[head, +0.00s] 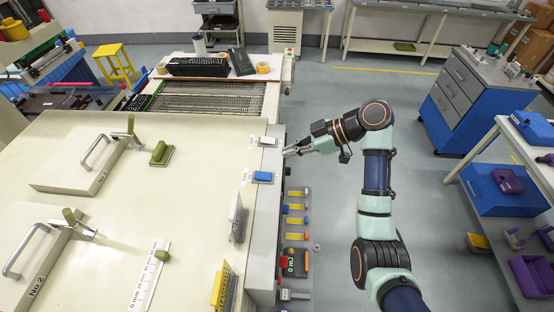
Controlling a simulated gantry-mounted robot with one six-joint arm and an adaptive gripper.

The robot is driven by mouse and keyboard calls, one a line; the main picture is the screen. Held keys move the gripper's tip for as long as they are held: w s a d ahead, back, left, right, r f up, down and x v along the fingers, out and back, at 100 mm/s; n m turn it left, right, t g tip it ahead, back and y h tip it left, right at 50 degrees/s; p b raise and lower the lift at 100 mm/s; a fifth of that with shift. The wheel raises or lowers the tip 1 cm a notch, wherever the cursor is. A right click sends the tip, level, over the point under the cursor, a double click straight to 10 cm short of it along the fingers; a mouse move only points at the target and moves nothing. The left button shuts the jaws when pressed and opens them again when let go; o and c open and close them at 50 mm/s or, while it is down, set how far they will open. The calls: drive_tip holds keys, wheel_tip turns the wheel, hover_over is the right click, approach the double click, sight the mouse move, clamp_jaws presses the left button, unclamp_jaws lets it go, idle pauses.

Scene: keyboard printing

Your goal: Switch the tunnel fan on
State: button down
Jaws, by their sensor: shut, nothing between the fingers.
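My gripper (287,153) is shut and empty, at the right edge of the cream machine (200,150). It points left. Two switches sit on the machine's right edge strip: a small white one (268,141) and a larger blue one (262,177). The fingertips are just right of the white switch and above the blue one in the picture; I cannot tell whether they touch anything. Small labels stand left of both switches, too small to read, so I cannot tell which is the tunnel fan's or how either is set.
Two lidded hatches with handles (90,150) and green knobs lie on the machine top. A white upright panel (238,218) and a yellow one (222,286) stand near its right edge. Colored parts (296,221) line its side. A conveyor (210,97) is behind.

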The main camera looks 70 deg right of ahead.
drive_tip(key=p, duration=0.1)
hover_over(263, 175)
drive_tip(key=f, duration=0.5)
drive_tip(key=shift+s, duration=0.4)
drive_tip(key=f, duration=0.2)
drive_tip(key=shift+w+f+p, duration=0.25)
drive_tip(key=shift+f+p, duration=0.1)
drive_tip(key=shift+w+f, duration=0.1)
drive_tip(key=shift+f, duration=0.65)
